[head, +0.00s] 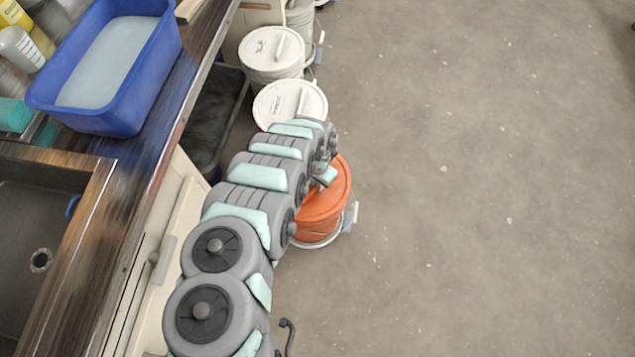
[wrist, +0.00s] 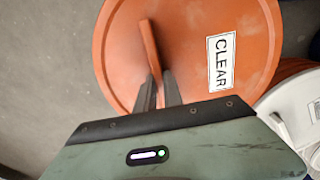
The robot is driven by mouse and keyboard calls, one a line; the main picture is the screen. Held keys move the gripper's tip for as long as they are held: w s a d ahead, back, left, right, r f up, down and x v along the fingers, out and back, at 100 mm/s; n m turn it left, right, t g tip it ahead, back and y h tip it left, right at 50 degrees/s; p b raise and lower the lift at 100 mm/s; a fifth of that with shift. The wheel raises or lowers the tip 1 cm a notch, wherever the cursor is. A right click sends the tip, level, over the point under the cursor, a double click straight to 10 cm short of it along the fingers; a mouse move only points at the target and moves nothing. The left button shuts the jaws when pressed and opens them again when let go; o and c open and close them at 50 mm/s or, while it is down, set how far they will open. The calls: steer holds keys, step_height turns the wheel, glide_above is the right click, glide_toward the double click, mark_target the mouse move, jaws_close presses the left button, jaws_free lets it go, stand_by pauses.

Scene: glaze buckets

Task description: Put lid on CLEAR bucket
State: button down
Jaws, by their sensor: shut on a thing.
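The orange lid (wrist: 190,40) with a white CLEAR label (wrist: 220,62) fills the middle of the wrist view. My gripper (wrist: 157,82) is shut on the raised bar handle (wrist: 150,45) of this lid. In the head view the orange lid (head: 336,188) shows beside my arm, partly covered by it. Below it shows an orange bucket side (head: 316,229) with a pale rim or wire at its foot. I cannot tell whether the lid is seated on the bucket or just above it. The fingertips are hidden in the head view.
Two buckets with white lids (head: 272,47) (head: 289,102) stand behind along the counter. A white lid (wrist: 294,112) is close at the right of the wrist view. A blue tub (head: 160,75) sits on the wooden counter (head: 170,145). The floor (head: 480,190) at right is clear.

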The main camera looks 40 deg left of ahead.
steer(key=shift+f, duration=0.85)
stand_by(1.5)
steer(key=c, duration=0.9)
jaws_free()
steer(key=shift+r, duration=0.1)
steer(key=shift+r+p, duration=3.45)
steer(key=shift+p, duration=0.05)
steer(key=shift+c, duration=0.5)
jaws_close()
